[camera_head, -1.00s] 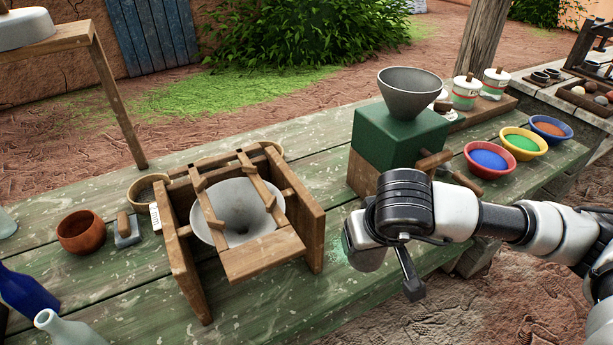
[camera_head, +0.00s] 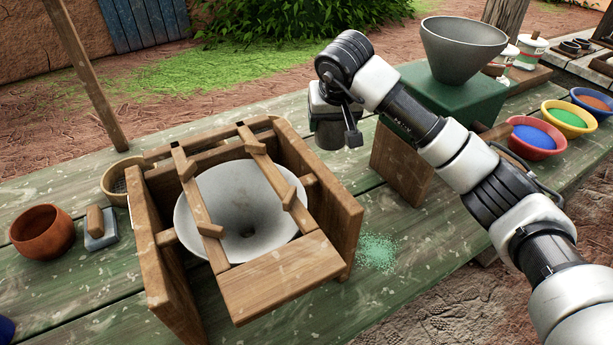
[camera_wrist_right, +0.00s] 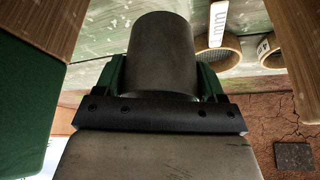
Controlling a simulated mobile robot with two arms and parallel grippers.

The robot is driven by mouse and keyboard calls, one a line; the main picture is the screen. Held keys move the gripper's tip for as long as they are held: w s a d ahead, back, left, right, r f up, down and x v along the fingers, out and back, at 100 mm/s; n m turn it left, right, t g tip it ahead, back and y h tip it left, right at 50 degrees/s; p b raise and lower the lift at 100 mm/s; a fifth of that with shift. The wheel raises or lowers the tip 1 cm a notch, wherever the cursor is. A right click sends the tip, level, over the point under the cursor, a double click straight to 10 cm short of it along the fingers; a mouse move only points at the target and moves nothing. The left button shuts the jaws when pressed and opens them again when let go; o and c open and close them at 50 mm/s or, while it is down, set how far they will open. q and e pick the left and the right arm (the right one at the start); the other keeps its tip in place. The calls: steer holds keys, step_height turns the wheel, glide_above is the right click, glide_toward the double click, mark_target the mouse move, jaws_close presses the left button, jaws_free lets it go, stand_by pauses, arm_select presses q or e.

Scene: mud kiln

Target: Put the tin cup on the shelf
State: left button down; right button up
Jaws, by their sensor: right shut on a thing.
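The tin cup (camera_wrist_right: 160,55) is a plain dark grey cylinder in the right wrist view. My right gripper (camera_wrist_right: 160,80) is shut on it, with a green finger at each side. My left gripper is not in view.
The wooden frame with a grey funnel (camera_head: 240,200) fills the table's middle. The green mill (camera_head: 455,95) with a grey hopper stands right of my gripper. Green powder (camera_head: 377,252) lies on the table.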

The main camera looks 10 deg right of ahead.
mark_target(330, 143)
step_height(330, 143, down, 5)
steer(key=shift+w, duration=0.1)
steer(key=shift+f, duration=0.5)
step_height(330, 143, down, 3)
steer(key=shift+f, duration=0.15)
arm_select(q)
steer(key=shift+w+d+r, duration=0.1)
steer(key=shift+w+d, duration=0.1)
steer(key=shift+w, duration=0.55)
arm_select(e)
steer(key=shift+f, duration=0.1)
steer(key=shift+f, duration=0.1)
steer(key=o, duration=0.9)
steer(key=shift+c, duration=0.2)
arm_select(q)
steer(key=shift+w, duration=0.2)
arm_select(e)
steer(key=shift+o, duration=0.2)
